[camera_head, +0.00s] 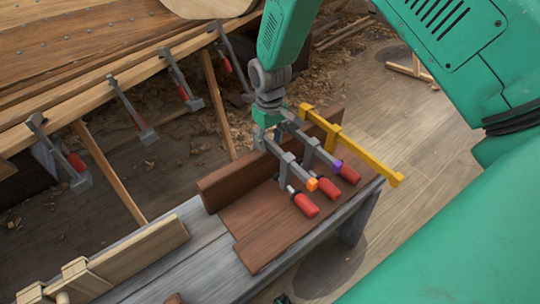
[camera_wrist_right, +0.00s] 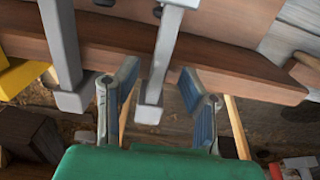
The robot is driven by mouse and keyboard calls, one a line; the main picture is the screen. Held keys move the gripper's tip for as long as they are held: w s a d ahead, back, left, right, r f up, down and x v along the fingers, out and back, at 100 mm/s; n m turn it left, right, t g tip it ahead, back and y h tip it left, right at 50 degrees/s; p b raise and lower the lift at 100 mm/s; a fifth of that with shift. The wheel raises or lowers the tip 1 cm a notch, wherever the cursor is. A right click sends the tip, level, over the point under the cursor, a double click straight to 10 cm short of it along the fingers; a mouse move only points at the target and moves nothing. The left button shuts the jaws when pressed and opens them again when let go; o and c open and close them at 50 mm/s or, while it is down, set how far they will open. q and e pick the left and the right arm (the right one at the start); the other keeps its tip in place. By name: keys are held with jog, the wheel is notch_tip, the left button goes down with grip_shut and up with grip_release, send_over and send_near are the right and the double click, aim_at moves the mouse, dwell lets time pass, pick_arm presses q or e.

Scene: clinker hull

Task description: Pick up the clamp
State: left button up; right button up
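Three bar clamps sit over the edge of a brown plank assembly in the head view. One is grey with an orange bar end (camera_head: 312,184), one is grey with a purple end (camera_head: 337,164), and one is yellow (camera_head: 366,161). Each has a red handle. My right gripper (camera_head: 259,138) is at the far jaw of the orange-ended clamp. In the right wrist view my right gripper (camera_wrist_right: 158,82) is open, with a finger on each side of a grey clamp jaw (camera_wrist_right: 151,92). A gap shows beside each finger. My left gripper is not clearly visible.
The brown planks (camera_head: 262,239) lie on a grey bench (camera_head: 193,262). The purple-ended clamp's jaw (camera_wrist_right: 72,101) stands close left of my right gripper in the wrist view. More clamps hang on the hull's edge (camera_head: 100,72) at left. Wooden pieces (camera_head: 135,255) lie at the bench's left end.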

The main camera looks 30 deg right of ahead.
jog(key=shift+a+f, duration=0.15)
jog(key=shift+f, duration=0.35)
jog(key=shift+d+f, duration=0.1)
jog(key=shift+d, duration=0.35)
grip_shut()
jog(key=shift+a, duration=0.2)
